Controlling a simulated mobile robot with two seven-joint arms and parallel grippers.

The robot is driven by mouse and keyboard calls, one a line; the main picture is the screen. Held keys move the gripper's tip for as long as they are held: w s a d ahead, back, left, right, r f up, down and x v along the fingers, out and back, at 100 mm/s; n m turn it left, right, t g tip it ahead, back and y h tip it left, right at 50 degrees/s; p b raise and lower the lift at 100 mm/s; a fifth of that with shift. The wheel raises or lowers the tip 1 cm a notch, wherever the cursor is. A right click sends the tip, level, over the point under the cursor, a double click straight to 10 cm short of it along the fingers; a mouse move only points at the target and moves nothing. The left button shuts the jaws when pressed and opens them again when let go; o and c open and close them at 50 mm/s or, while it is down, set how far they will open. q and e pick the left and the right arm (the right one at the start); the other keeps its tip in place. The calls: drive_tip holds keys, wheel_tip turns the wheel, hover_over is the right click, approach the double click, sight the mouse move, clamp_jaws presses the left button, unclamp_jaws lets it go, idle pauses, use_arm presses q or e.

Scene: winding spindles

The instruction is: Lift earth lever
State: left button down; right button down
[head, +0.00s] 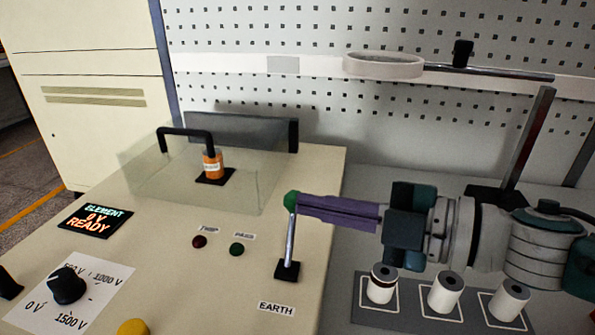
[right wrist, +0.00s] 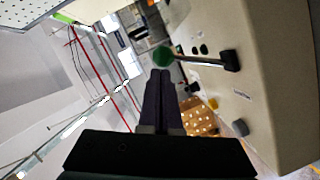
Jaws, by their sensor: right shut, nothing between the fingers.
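The earth lever (head: 290,238) is a silver rod with a green knob, standing nearly upright from a black base on the beige panel, above the EARTH label (head: 276,308). My right gripper (head: 298,206) is shut and empty, with its purple fingertips at the green knob. In the right wrist view the closed fingertips (right wrist: 161,74) meet the green knob (right wrist: 163,57) of the lever. Whether they press on it or only sit close, I cannot tell. My left gripper is not in view.
A clear cover (head: 135,170) with a black handle encloses an orange element (head: 212,164). The display (head: 90,220) reads ELEMENT 0 V READY. A voltage knob (head: 67,285) is at lower left. Several white spindles (head: 445,292) stand below my right arm. A ring on a rail (head: 384,65) is above.

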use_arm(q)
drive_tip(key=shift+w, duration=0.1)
use_arm(e)
drive_tip(key=shift+w+d, duration=0.1)
drive_tip(key=shift+w, duration=0.15)
idle(0.5)
